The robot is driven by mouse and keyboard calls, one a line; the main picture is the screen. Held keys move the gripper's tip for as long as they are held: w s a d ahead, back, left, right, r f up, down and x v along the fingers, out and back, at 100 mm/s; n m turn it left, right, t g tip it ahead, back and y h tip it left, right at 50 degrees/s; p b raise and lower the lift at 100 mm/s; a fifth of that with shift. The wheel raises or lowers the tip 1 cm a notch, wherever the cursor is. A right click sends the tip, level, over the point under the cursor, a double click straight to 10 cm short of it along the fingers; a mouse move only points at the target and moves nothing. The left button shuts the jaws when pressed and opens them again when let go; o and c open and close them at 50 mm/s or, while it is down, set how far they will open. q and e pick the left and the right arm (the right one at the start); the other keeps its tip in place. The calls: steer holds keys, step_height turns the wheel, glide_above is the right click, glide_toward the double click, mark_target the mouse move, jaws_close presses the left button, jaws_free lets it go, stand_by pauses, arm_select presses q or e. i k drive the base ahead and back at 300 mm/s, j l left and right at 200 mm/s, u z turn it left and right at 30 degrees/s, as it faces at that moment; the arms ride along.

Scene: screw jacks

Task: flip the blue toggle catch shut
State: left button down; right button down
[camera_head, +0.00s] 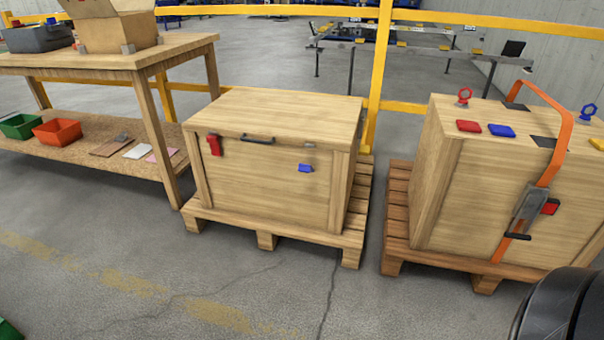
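The blue toggle catch (305,168) is on the front face of the middle wooden crate (265,185), right of centre and below the lid edge. A small grey metal piece (309,145) sits on the lid edge above it, and a gap shows between the two. A red catch (214,144) is at the left of the same front, reaching up to the lid edge. A dark handle (258,139) is on the lid's front edge between them. The lid lies closed. Neither of my grippers is in view.
The crate stands on a pallet (267,240). To the right, another crate (480,190) bears an orange strap with a ratchet (528,205). A wooden workbench (110,58) with a lower shelf stands at the left. Yellow rails (415,107) run behind. The floor in front (230,290) is clear.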

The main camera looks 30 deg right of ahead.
mark_target(302, 168)
steer(key=i+l, duration=1.05)
steer(key=l, duration=0.15)
